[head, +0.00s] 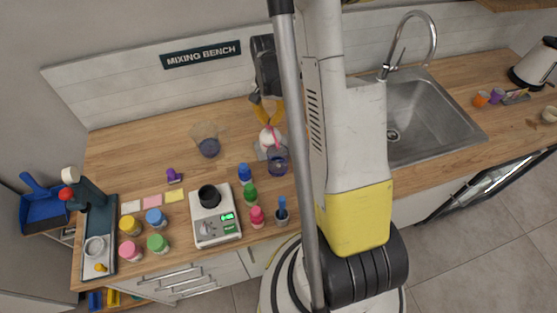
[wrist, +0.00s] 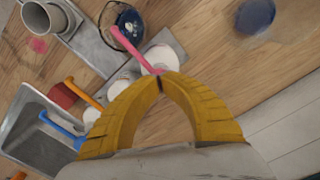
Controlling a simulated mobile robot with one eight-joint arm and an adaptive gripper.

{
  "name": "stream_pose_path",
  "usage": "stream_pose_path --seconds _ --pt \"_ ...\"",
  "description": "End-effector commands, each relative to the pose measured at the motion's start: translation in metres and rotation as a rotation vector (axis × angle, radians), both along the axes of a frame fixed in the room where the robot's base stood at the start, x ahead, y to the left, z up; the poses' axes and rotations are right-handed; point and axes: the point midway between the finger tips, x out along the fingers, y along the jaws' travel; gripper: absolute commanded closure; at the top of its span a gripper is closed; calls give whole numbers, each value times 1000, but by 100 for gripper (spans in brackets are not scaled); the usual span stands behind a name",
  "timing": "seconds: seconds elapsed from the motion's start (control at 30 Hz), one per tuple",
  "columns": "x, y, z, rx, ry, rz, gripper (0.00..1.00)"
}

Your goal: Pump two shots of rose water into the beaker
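A white bottle with a pink pump (head: 270,138) stands on the counter near the arm; its label cannot be read. In the wrist view the pink pump (wrist: 145,52) shows with its spout toward a round glass beaker (wrist: 128,24). This beaker (head: 277,161) stands just in front of the bottle in the head view, with something dark bluish in it. My gripper (wrist: 160,80) has its yellow fingertips together at the pump's head; whether they touch it I cannot tell. My gripper (head: 267,108) also shows above the bottle in the head view. Nothing is seen held between the fingers.
A scale (head: 215,225) and several coloured jars are at the front. The sink (head: 430,115) lies right. Bare wood lies left of the gripper.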

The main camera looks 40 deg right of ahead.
Motion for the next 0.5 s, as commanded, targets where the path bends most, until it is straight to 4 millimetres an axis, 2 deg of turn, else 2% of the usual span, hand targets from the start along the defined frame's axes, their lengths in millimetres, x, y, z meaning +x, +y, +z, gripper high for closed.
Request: stream_pose_path --seconds 0.5 --pt "0 0 34 0 0 0 100"
